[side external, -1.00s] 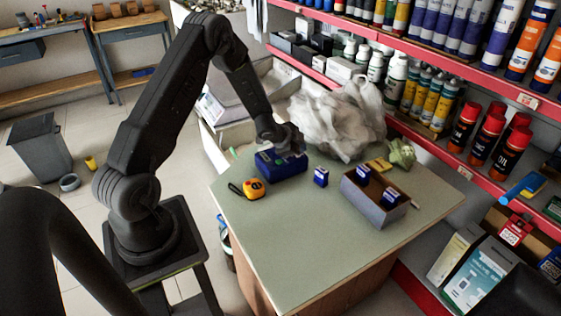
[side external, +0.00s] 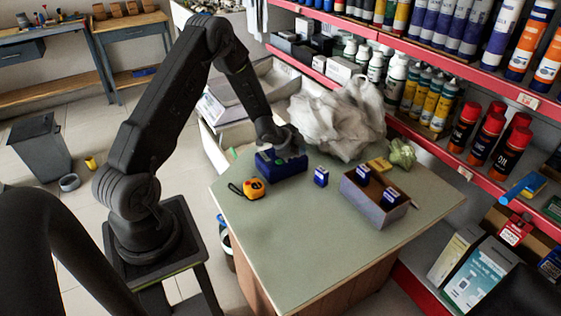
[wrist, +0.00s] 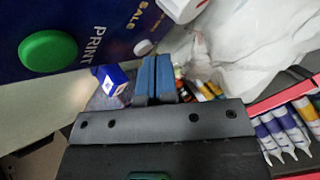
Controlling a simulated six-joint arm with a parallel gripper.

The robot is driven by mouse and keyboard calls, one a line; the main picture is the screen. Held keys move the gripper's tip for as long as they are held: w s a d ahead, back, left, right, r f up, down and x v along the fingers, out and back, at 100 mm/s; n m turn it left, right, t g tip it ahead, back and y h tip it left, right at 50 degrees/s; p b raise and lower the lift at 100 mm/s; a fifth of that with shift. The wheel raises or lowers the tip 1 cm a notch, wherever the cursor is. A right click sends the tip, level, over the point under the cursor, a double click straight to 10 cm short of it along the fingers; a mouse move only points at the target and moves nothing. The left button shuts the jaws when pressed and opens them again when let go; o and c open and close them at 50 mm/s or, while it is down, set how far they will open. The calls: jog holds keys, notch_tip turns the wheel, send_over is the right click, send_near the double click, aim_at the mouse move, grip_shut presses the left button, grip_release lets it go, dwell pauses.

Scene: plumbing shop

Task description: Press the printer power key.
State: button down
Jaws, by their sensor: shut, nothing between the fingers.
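The printer is a dark blue box (side external: 283,169) on the green-grey table, beneath my gripper in the side view. In the wrist view its blue top (wrist: 90,22), lettered PRINT and SALE, fills the upper left. A large round green key (wrist: 48,50) sits on it, and a small pale key (wrist: 143,47) lies near its edge; I read no power mark on either. My gripper (wrist: 156,62) is shut and empty, with its blue fingertips close to the pale key in the picture. I cannot tell whether they touch the printer.
A yellow tape measure (side external: 253,188) lies left of the printer. A small blue box (side external: 321,176) and an open bin (side external: 377,212) with blue boxes stand to the right. A crumpled white bag (side external: 340,115) is close behind. The table front is clear.

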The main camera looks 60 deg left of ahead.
jog(key=shift+r, duration=0.55)
notch_tip(320, 180, up, 6)
dwell(0.6)
jog(key=s+d+r+n+y, duration=0.2)
jog(key=s+d+r, duration=0.15)
jog(key=r, duration=0.45)
jog(key=s+d+r+n+y, duration=0.1)
jog(key=s+d+r+n, duration=0.3)
jog(key=r, duration=0.5)
jog(key=s+d+r+n+g+h, duration=0.1)
jog(key=s+d+r+h, duration=0.1)
jog(key=s+d, duration=0.6)
jog(key=s+d+r+g+h, duration=0.2)
jog(key=s+d, duration=0.6)
jog(key=s, duration=0.4)
jog(key=shift+s+r+n+g, duration=0.3)
jog(key=shift+r+n, duration=0.1)
jog(key=shift+r, duration=0.05)
